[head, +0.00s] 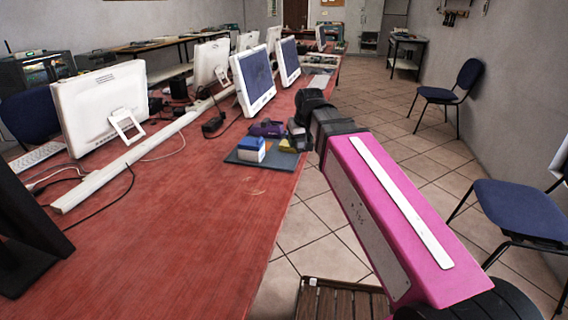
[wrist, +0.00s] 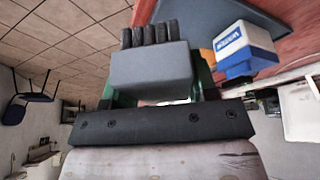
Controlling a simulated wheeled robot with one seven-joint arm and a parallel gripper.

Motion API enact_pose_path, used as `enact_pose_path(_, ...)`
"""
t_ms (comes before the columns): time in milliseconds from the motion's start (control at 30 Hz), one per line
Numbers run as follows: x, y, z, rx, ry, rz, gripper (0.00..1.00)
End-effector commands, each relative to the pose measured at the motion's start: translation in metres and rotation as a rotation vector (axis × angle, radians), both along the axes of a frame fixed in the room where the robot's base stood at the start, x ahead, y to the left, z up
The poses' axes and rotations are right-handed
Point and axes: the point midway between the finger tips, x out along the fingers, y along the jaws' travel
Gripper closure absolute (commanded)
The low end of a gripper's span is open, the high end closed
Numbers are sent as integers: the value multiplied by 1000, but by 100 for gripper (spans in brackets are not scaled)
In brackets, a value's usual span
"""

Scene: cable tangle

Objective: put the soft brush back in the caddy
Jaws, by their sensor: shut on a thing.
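My gripper (wrist: 150,85) is shut on a grey block with a row of several dark tufts, which looks like the soft brush (wrist: 150,68). The green fingers stand on either side of the block, and the tufts point away from the wrist. In the head view my gripper (head: 298,135) is at the table's right edge, beside a dark blue-grey mat or tray; the brush is hard to make out there. A purple object (head: 267,128) stands just behind the mat and may be the caddy, but I cannot tell for sure.
A blue and white box (head: 251,149) stands on the dark mat (head: 240,160), close to the gripper; it also shows in the wrist view (wrist: 243,50). A small yellow item (head: 287,146) lies beside it. Monitors and cables line the left. The red table's front (head: 180,230) is clear.

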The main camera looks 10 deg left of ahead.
Motion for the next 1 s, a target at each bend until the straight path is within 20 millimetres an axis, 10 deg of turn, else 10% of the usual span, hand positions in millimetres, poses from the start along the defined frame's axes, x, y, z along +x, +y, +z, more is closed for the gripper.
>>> enact_pose_path(200,-30,77,15,1,-1,128,69)
enact_pose_path(467,-56,123,26,0,-1,210,69)
enact_pose_path(1000,6,84,-21,-1,1,218,69)
